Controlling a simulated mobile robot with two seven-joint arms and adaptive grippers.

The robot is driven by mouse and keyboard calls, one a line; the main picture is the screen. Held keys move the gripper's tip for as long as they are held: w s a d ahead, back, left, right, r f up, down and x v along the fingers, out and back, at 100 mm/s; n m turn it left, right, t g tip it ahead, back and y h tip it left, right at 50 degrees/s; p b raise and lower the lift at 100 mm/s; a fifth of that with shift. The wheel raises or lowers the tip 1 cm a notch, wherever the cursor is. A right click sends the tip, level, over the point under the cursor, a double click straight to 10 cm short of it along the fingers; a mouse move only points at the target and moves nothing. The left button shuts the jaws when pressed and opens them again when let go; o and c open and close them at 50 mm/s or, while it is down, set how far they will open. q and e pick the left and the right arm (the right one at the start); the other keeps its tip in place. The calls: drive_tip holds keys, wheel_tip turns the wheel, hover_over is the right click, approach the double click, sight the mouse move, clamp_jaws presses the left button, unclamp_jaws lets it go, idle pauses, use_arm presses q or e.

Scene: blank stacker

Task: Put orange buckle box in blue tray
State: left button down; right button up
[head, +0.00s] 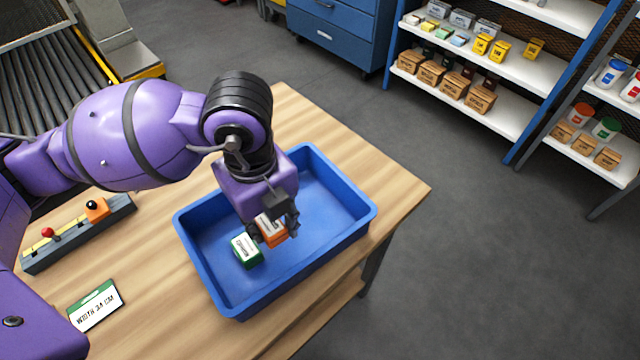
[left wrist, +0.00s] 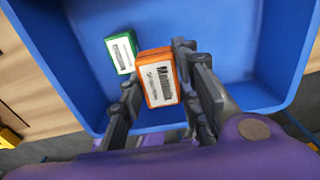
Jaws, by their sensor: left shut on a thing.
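The orange buckle box (head: 270,230) has a white label and is held in my left gripper (head: 272,228), which is shut on it. The box is over the inside of the blue tray (head: 345,245); I cannot tell whether it touches the tray floor. In the left wrist view the orange box (left wrist: 158,78) sits between the two fingers (left wrist: 160,95), with the blue tray (left wrist: 225,35) behind it. A green box (head: 246,250) with a white label lies in the tray beside it, and also shows in the left wrist view (left wrist: 121,50). My right gripper is not in view.
The tray stands on a wooden table (head: 400,190). A card (head: 96,305) and a control strip (head: 75,238) with a red and a black knob lie at left. Shelves (head: 470,85) with boxes stand beyond. The tray's right side is empty.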

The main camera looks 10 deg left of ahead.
sight(277, 227)
use_arm(q)
drive_tip(key=w+f, duration=0.2)
drive_tip(key=f, duration=0.1)
drive_tip(key=shift+w, duration=0.15)
drive_tip(key=shift+w+f, duration=0.15)
drive_tip(key=shift+f, duration=0.75)
drive_tip(key=shift+w+f, duration=0.1)
drive_tip(key=shift+f, duration=0.75)
drive_tip(key=c, duration=1.6)
unclamp_jaws()
drive_tip(key=shift+f, duration=0.15)
drive_tip(key=shift+o, duration=0.2)
wheel_tip(277, 227, up, 12)
drive_tip(key=shift+r+p, duration=0.2)
drive_tip(key=shift+p, duration=0.1)
